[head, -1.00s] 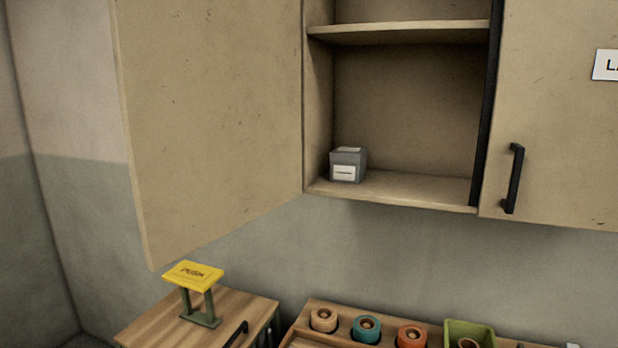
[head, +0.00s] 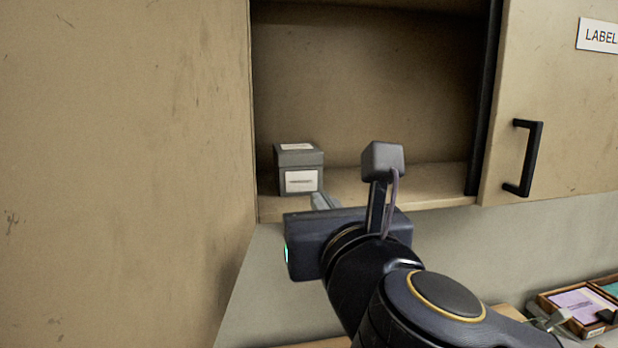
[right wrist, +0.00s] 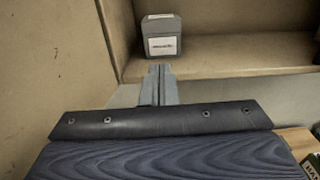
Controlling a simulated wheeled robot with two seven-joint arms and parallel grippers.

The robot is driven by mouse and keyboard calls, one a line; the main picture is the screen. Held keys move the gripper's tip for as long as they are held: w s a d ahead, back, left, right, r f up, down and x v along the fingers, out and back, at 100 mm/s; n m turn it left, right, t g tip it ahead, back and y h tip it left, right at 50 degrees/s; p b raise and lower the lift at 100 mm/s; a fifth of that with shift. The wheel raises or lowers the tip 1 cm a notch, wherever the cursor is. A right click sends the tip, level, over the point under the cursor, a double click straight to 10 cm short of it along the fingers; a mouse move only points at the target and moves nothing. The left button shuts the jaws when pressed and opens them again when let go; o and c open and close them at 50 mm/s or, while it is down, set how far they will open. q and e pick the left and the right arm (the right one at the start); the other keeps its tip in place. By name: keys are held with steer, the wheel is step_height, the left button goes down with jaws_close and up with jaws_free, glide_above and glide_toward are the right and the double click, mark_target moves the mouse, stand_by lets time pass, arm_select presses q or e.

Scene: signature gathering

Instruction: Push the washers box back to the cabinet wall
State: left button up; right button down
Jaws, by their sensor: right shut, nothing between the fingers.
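The washers box (head: 298,168) is a small grey box with white labels. It sits upright on the cabinet's lower shelf (head: 425,186), near the left side wall and close to the front edge. It also shows in the right wrist view (right wrist: 163,37). My right gripper (head: 322,200) is shut and empty, its fingers in front of the box and a little below its label. In the right wrist view the shut fingertips (right wrist: 160,70) point at the box; whether they touch it I cannot tell. The cabinet's back wall (head: 375,90) shows behind the box. My left gripper is out of view.
The open left door (head: 120,170) stands wide at the left. The closed right door (head: 560,110) has a black handle and a label. The shelf right of the box is bare. A wooden tray (head: 580,308) with coloured pads lies below at the lower right.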

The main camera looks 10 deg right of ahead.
mark_target(299, 163)
steer(key=w+p, duration=0.3)
steer(key=w, duration=1)
steer(key=shift+w+d+p, duration=0.1)
steer(key=shift+w+p, duration=0.2)
steer(key=shift+w, duration=0.05)
steer(key=w, duration=0.6)
steer(key=shift+w+f, duration=0.1)
steer(key=shift+w, duration=0.25)
steer(key=shift+w+d, duration=0.1)
steer(key=shift+r, duration=0.2)
steer(key=shift+d, duration=0.1)
